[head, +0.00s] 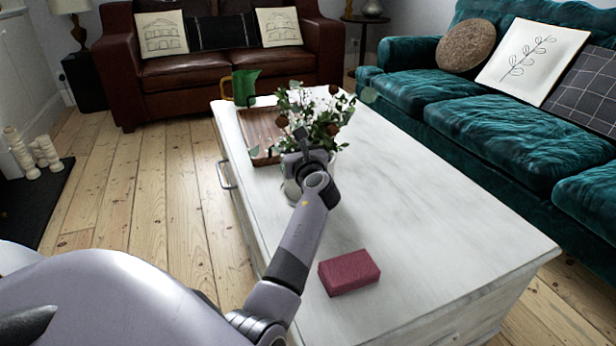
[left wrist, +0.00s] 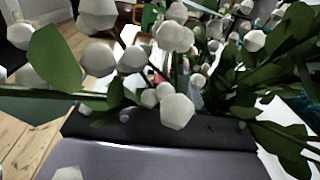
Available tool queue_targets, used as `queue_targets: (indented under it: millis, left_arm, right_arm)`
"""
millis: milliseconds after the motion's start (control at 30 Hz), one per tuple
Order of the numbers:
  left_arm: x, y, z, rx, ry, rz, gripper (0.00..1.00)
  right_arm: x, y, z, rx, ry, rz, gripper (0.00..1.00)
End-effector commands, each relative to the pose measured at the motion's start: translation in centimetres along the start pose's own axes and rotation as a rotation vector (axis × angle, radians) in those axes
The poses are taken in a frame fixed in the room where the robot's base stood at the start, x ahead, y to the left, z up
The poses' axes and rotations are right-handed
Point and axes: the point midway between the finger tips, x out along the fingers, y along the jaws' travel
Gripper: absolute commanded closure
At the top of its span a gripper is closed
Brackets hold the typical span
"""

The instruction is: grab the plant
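The plant (head: 318,108), a bunch of white blooms, brown-red heads and green leaves, stands on the white coffee table. Part of a pale vase (head: 332,168) shows beneath it, mostly hidden by my arm. My left gripper (head: 304,150) is at the near side of the plant, at the lower flowers and the vase top. In the left wrist view, white buds (left wrist: 172,75) and leaves fill the picture close up and hide the fingers, so I cannot see whether they are open or shut, or touching anything. My right gripper is not in view.
The white table (head: 440,220) bears a red block (head: 349,272) at the front, a wooden tray (head: 258,130) and a green object (head: 245,86) behind. A teal sofa (head: 500,115) stands right, a brown sofa (head: 185,72) behind. Floorboards (head: 150,190) are clear on the left.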

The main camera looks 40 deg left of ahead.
Motion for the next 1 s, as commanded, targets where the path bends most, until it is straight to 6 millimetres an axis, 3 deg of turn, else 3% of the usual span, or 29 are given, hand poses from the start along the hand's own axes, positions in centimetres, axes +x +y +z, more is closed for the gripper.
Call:
queue_targets:
  millis: [33, 100, 1000]
  left_arm:
    - [-0.02, 0.0, -0.01, 0.0, 0.0, 0.0, 0.81]
    - [-0.02, 0.01, -0.01, 0.0, 0.0, 0.0, 1.0]
    - [-0.08, -0.02, -0.11, 0.0, 0.002, 0.0, 1.0]
  right_arm:
    - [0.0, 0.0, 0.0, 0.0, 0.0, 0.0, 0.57]
    - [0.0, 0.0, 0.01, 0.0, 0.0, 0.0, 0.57]
    - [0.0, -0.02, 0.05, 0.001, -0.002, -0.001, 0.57]
